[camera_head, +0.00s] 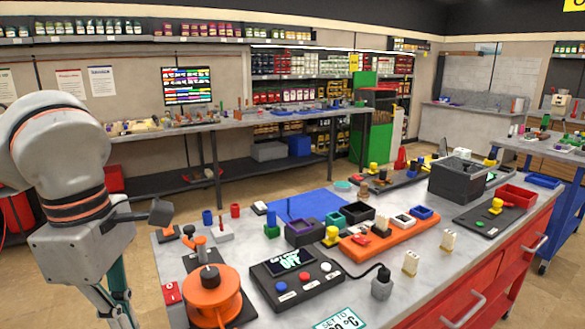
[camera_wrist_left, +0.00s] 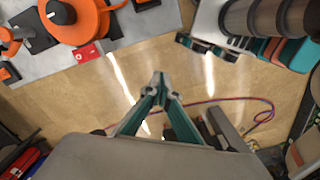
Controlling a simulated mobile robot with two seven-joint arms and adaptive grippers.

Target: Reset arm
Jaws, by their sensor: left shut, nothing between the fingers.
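My left arm comes in from the left in the head view. My left gripper (camera_head: 116,298) hangs at the lower left, to the left of the workbench (camera_head: 385,285) and apart from it. In the left wrist view, my left gripper (camera_wrist_left: 161,82) has its teal fingers together at the tips, with nothing between them. It is over the bare floor (camera_wrist_left: 110,92). The orange vacuum pump (camera_head: 212,290) stands on the left end of the workbench, and it shows at the top left of the left wrist view (camera_wrist_left: 82,18). My right gripper does not show in either view.
A black control box (camera_head: 296,283) with a lit screen and buttons stands beside the pump. A blue mat (camera_head: 300,205), an orange tray (camera_head: 375,240) and a dark grey box (camera_head: 458,181) are farther along. A cable (camera_wrist_left: 255,103) lies on the floor.

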